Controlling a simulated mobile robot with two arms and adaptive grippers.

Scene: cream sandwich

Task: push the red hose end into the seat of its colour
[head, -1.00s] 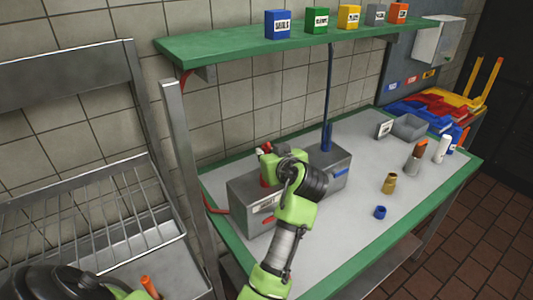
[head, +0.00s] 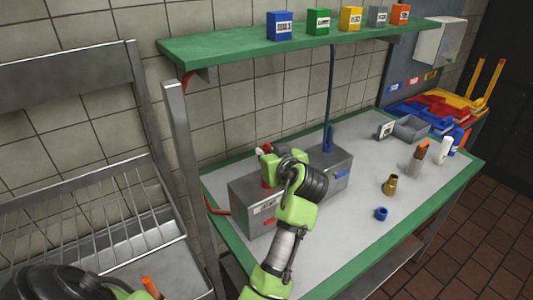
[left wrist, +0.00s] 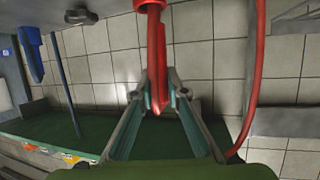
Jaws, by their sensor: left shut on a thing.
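My left gripper (head: 264,160) is above the left part of a grey box (head: 240,205) on the bench. In the left wrist view my left gripper (left wrist: 160,105) is shut on a long red piece, the red hose end (left wrist: 155,50). The piece runs to a wider red collar (left wrist: 150,4) at the top edge of that view. Some red (head: 265,183) shows under the gripper against the box in the head view. I cannot tell how deep the end sits in a seat. The box front has a red mark (head: 269,221). My right gripper is not in view.
A red hose (left wrist: 258,80) runs beside the gripper. A brass fitting (head: 390,185) and a blue ring (head: 381,214) lie right on the bench. A green shelf (head: 230,48) hangs above.

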